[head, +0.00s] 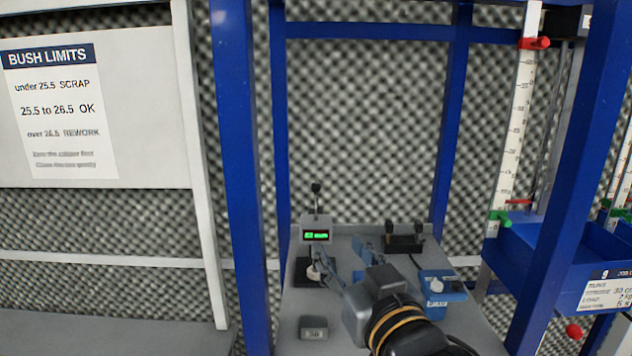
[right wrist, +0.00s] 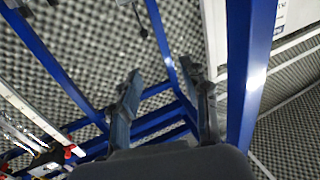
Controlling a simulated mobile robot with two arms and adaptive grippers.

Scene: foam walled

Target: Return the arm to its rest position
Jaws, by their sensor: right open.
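My right arm reaches in from the bottom of the head view over a narrow grey table (head: 300,345). My right gripper (head: 338,254) is open, its two blue-grey fingers spread apart, pointing away towards the back of the table. In the head view its left finger overlaps the black base of a gauge, and I cannot tell its height above it. In the right wrist view the gripper (right wrist: 164,78) shows nothing between its fingers, only foam wall and blue frame bars behind. My left gripper is not in view.
A gauge with a green display (head: 316,236) stands at the table's back left. A black holder (head: 404,243), a blue block with a white knob (head: 448,288) and a small grey block (head: 313,328) are also there. Blue posts (head: 240,170) flank the table; a blue bin (head: 545,262) is right.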

